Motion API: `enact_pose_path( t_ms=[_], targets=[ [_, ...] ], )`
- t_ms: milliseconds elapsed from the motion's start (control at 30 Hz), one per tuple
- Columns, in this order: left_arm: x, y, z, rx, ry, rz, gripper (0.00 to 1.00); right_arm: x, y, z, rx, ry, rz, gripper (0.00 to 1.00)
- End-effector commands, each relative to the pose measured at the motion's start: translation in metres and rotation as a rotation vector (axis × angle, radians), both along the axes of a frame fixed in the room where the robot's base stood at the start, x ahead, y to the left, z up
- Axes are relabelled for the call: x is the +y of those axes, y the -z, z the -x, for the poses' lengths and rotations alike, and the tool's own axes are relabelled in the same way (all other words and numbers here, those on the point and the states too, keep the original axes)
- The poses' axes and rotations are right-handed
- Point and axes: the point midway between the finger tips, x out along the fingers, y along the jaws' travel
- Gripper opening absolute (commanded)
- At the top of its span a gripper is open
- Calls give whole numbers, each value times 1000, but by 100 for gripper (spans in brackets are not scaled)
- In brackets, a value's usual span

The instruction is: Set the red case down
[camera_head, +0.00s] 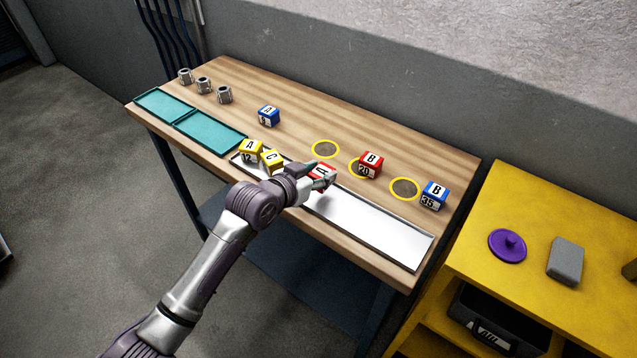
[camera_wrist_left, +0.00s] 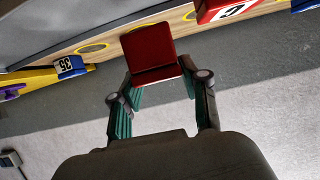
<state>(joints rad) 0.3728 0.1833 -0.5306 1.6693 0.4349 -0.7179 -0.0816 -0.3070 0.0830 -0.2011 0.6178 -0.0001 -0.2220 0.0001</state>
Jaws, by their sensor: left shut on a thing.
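My left gripper (camera_head: 322,181) is shut on a red case (camera_head: 321,170) marked A. The held red case also shows in the left wrist view (camera_wrist_left: 150,50), between the green-padded fingers. It is over or near the back edge of the shiny metal tray (camera_head: 380,230); its height above the bench is hard to tell. Two other yellow rings (camera_head: 325,149) (camera_head: 404,189) are empty. My right gripper is out of view.
Blue cases stand at the back (camera_head: 268,116) and right (camera_head: 434,194) of the wooden bench. Yellow cases (camera_head: 251,151) (camera_head: 272,161) stand at the metal tray's left end. Green trays (camera_head: 210,132) and several metal nuts (camera_head: 204,85) lie further left. The metal tray's right part is empty.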

Motion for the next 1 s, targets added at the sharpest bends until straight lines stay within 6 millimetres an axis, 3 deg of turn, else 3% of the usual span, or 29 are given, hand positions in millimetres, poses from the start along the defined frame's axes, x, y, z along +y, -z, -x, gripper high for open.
enact_pose_path(
  t_ms=[300, 700, 733, 867, 1000],
  targets=[
    [0, 37, 0, 1, 1, 1, 5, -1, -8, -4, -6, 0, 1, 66],
    [0, 44, 0, -1, 0, 0, 5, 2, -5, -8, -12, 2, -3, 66],
    [0, 44, 0, 0, 0, 0, 48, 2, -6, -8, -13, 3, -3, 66],
    [0, 43, 0, 0, 0, 0, 70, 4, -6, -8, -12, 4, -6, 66],
    [0, 43, 0, -1, 0, -1, 70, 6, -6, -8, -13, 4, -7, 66]
  ],
)
